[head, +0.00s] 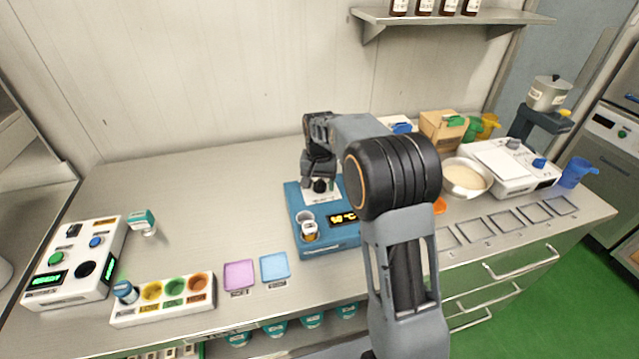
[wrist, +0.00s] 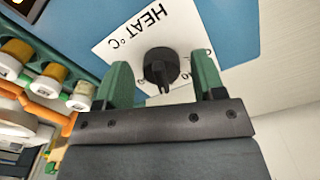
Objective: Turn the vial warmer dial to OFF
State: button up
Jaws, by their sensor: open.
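The vial warmer (head: 335,237) is a blue box on the counter with an amber lit display (head: 343,217) showing a temperature in °C. A vial (head: 309,231) stands in its front left. Its black dial (head: 320,185) sits on a white plate at the back; in the wrist view the dial (wrist: 160,67) is beside the words HEAT °C. The dial's ridge points toward my gripper's palm; the scale marks are partly hidden and I cannot read the setting. My gripper (wrist: 160,64) is open, its green fingers on either side of the dial, with gaps visible.
To the left are a white device (head: 75,262), a rack of colored cups (head: 165,300), and pink (head: 239,274) and blue (head: 275,267) pads. To the right are a bowl (head: 466,178), a cardboard box (head: 441,132) and a white scale-like unit (head: 510,167). A shelf (head: 455,18) hangs above.

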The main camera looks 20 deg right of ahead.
jog(key=shift+f, duration=0.25)
jog(key=c, duration=0.8)
jog(key=shift+c, duration=0.2)
